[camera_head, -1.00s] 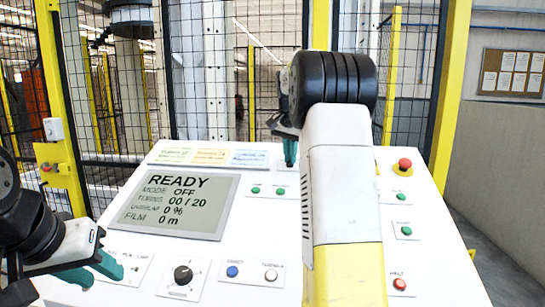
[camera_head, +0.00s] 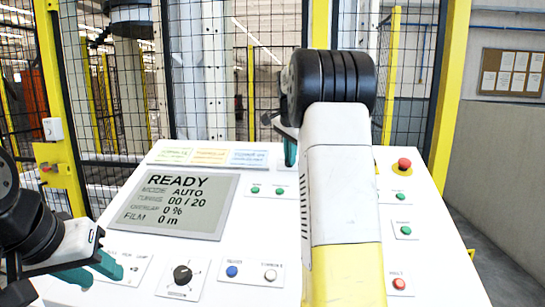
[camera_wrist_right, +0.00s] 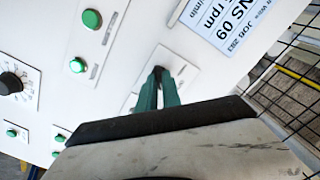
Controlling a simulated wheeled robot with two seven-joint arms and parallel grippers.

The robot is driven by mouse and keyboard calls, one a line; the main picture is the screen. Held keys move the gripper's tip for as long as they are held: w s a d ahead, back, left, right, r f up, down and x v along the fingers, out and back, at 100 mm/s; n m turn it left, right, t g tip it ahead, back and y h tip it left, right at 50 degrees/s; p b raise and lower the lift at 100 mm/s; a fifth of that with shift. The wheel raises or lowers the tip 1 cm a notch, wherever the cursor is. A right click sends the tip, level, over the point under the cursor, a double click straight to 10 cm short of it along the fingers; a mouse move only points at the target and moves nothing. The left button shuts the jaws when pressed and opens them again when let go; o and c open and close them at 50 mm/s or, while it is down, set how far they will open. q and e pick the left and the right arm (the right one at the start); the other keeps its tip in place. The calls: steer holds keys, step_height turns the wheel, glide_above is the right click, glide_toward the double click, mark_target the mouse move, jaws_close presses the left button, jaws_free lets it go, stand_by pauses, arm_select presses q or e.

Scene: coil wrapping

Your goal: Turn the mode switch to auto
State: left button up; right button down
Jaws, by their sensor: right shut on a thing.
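The mode switch (camera_wrist_right: 157,71) is a small black knob on a white plate of the panel. It shows in the right wrist view between my right gripper's teal fingers (camera_wrist_right: 160,86), which are shut on it and cover most of it. In the head view my right gripper (camera_head: 290,150) is at the panel's far part, partly behind my own arm, and the switch is hidden there. The display (camera_head: 175,205) reads READY, MODE AUTO, turns 00 / 20, overlap 0 %, film 0 m. My left gripper (camera_head: 97,272) is open and empty at the panel's near left.
The white panel carries a black dial (camera_head: 183,275), a blue button (camera_head: 232,271), a white button (camera_head: 270,275), green buttons (camera_head: 405,230) and a red emergency button (camera_head: 404,164). Yellow-framed mesh fencing (camera_head: 275,60) stands behind the panel.

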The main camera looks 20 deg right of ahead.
steer(key=c, duration=1.5)
jaws_free()
steer(key=v, duration=0.7)
steer(key=shift+s+a+r, duration=0.1)
steer(key=shift+s+r, duration=0.05)
steer(key=shift+r, duration=0.2)
